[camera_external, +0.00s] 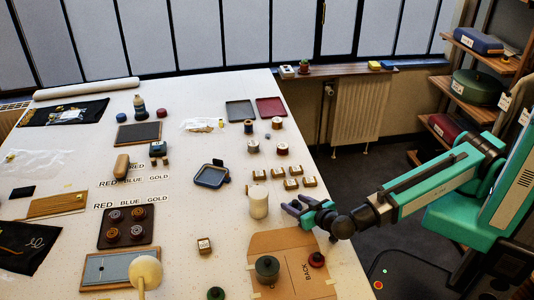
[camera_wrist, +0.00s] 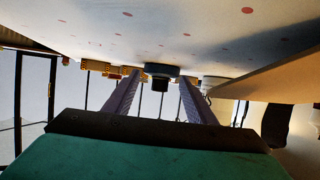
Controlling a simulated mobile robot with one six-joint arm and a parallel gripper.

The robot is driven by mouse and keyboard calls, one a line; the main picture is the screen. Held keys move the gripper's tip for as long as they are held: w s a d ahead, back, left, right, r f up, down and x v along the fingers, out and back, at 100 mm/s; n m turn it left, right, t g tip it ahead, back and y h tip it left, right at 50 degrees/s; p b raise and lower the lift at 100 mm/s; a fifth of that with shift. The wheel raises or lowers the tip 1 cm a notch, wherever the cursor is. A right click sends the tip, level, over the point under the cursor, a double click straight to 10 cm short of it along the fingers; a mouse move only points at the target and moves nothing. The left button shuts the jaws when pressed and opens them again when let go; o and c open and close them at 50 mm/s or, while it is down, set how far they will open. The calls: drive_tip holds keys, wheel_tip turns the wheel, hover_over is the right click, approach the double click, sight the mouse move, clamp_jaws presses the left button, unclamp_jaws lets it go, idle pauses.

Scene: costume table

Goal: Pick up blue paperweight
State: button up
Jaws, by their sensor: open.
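My gripper (camera_external: 298,208) is open and empty at the right edge of the white table, with its fingers pointing left over it. In the wrist view the two fingers of my gripper (camera_wrist: 159,88) are apart. A blue-grey round thing with a dark knob (camera_wrist: 161,70) shows beyond them, between their tips; I cannot tell whether it is the paperweight.
A white cylinder (camera_external: 258,204) stands just left of my gripper. Several wooden blocks (camera_external: 276,173) lie behind it. A cardboard sheet (camera_external: 290,286) with a dark green knobbed thing (camera_external: 267,268) and a red one (camera_external: 317,259) lies in front. A blue tray (camera_external: 212,176) is further left.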

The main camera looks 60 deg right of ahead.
drive_tip(key=shift+w+d+f, duration=0.1)
drive_tip(key=shift+w, duration=0.1)
drive_tip(key=shift+c, duration=0.2)
drive_tip(key=c, duration=1.1)
